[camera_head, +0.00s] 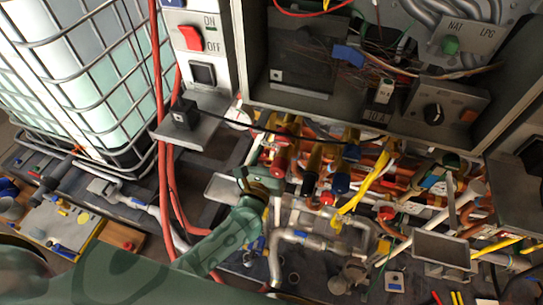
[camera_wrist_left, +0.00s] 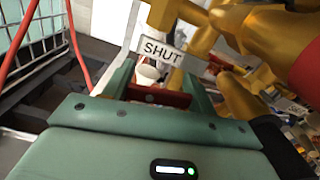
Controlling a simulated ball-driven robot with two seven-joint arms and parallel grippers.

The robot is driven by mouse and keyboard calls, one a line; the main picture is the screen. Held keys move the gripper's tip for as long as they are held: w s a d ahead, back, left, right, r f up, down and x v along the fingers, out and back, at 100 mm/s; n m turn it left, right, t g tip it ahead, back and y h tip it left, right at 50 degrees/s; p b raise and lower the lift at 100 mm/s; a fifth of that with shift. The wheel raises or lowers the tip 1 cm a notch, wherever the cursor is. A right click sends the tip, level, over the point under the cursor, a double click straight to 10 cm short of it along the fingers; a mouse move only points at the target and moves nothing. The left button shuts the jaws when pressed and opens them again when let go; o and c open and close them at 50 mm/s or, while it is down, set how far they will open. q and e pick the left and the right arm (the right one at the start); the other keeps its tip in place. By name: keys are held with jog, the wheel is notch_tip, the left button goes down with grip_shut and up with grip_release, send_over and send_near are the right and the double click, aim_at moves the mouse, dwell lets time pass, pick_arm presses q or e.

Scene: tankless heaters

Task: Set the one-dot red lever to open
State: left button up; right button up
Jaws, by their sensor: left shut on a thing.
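My left gripper (camera_head: 258,178) reaches in among the pipes below the open heater cabinet. In the left wrist view its green fingers (camera_wrist_left: 163,88) are shut on a red lever (camera_wrist_left: 158,97), of which only a short piece shows between them. No dot can be made out on it. A white tag reading SHUT (camera_wrist_left: 162,52) is just beyond the fingertips, by brass pipework (camera_wrist_left: 180,18). In the head view another red part (camera_head: 281,160) shows just right of the gripper. My right gripper is not in view.
A thick red hose (camera_head: 163,130) hangs left of the gripper. A small grey shelf (camera_head: 185,133) juts out above it. A caged white tank (camera_head: 85,75) stands at far left.

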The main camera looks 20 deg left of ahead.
pick_arm(q)
jog(key=shift+s+d+f+n+b, duration=0.1)
jog(key=shift+d+f+n+b, duration=0.6)
jog(key=shift+n+b, duration=2.1)
jog(key=shift+w+d+f+n+b, duration=0.1)
jog(key=shift+d+f+n+b, duration=0.6)
jog(key=shift+n+b, duration=2.05)
jog(key=shift+s+d+f+n+b, duration=0.1)
jog(key=shift+d+f+n+b, duration=0.55)
jog(key=shift+n+b, duration=2.1)
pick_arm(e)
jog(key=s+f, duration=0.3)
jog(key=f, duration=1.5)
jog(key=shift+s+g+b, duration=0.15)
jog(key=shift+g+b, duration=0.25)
pick_arm(q)
jog(key=shift+m, duration=0.4)
jog(key=o, duration=1.4)
